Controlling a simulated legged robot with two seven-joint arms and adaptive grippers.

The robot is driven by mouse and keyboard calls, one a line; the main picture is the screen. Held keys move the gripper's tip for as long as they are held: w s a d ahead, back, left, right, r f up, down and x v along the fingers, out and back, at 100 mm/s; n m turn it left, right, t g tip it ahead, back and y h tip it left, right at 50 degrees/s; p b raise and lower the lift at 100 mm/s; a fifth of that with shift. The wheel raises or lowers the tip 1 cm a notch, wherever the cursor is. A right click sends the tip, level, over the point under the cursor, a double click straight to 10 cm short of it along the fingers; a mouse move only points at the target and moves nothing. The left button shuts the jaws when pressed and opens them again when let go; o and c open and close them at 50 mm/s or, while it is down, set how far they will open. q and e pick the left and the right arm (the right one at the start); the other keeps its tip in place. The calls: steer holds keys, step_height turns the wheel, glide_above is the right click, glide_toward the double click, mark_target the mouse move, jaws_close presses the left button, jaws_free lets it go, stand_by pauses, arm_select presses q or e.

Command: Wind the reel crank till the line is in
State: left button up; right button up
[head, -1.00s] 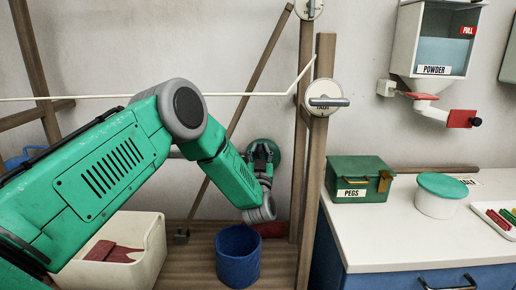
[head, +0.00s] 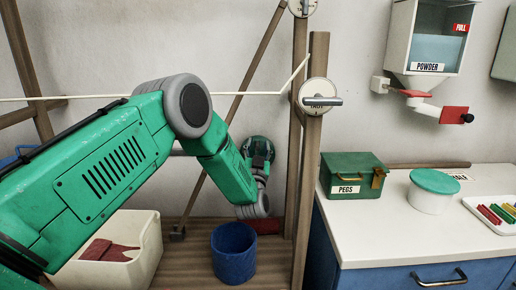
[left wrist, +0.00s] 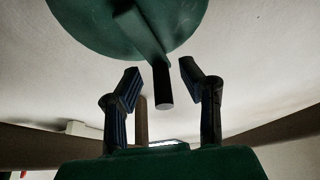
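The reel is a green disc on the wall (head: 268,143), partly hidden behind my left gripper in the head view. In the left wrist view the reel (left wrist: 105,22) fills the top, with its crank arm (left wrist: 140,35) ending in a dark round handle (left wrist: 163,90). My left gripper (left wrist: 160,78) is open, its two fingers apart on either side of the handle's end, with gaps on both sides. In the head view my left gripper (head: 258,155) is in front of the reel. The pale line (head: 240,93) runs across from the left and bends up at the wooden post. My right gripper is not in view.
A wooden post (head: 309,160) with a round fitting (head: 316,92) stands just right of the reel. Below are a blue bucket (head: 234,255) and a cream bin (head: 145,250). A counter (head: 400,235) at right holds a green pegs box (head: 350,170) and a lidded tub (head: 432,198).

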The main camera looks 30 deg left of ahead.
arm_select(q)
steer(key=shift+f, duration=0.1)
steer(key=shift+s+d+f, duration=0.1)
steer(key=shift+s, duration=0.15)
steer(key=v, duration=1.1)
steer(key=shift+s+f, duration=0.15)
steer(key=shift+d, duration=0.1)
